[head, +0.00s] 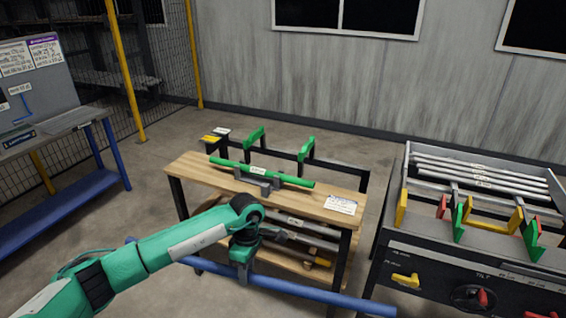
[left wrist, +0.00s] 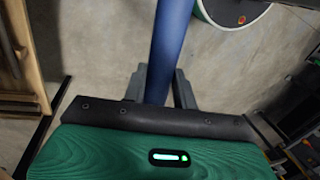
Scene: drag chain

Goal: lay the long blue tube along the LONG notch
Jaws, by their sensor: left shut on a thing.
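The long blue tube (head: 310,294) hangs in the air in front of the wooden table, slanting down to the right in the head view. My left gripper (head: 243,274) is shut on it near its middle. In the left wrist view the tube (left wrist: 171,45) passes between the two dark fingers (left wrist: 160,88). A part of the tube is hidden behind my left arm. Green brackets (head: 307,149) stand on a black frame behind the table. Labels are too small to read, so I cannot tell which notch is the LONG one. My right gripper is not in view.
The wooden table (head: 200,172) carries a green tube (head: 228,164) on grey supports, with more tubes on its lower shelf. At right, a rack (head: 400,222) holds several grey tubes and yellow, red and green brackets. A desk (head: 50,135) stands at left.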

